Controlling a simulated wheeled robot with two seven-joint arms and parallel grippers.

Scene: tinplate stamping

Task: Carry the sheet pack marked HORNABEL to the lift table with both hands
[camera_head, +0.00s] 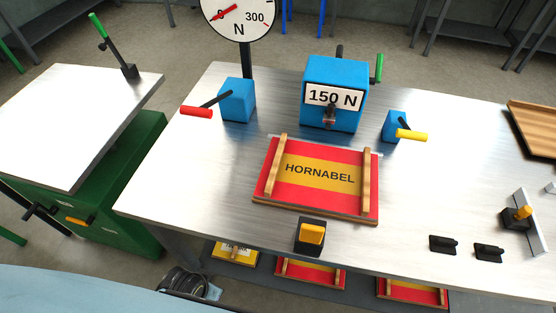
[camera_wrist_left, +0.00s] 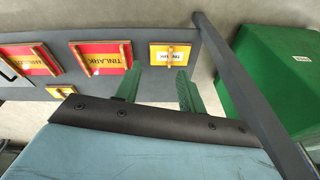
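The HORNABEL sheet pack (camera_head: 319,177) lies flat on the steel bench (camera_head: 190,190). It is red with a yellow band, and a wooden batten runs along each side. The lift table (camera_head: 65,115) stands to the left, with a bare pale metal top on a green base; a green box, apparently its base, shows in the left wrist view (camera_wrist_left: 278,75). My left gripper (camera_wrist_left: 158,88) shows only in the wrist view. Its green fingers are apart with nothing between them, pointing toward a shelf. My right gripper is in neither view.
Packs marked TINLARK (camera_wrist_left: 100,58) lie on the shelf under the bench. A blue 150 N block (camera_head: 335,95) and a dial gauge (camera_head: 238,15) stand behind the pack. A gap separates bench and lift table.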

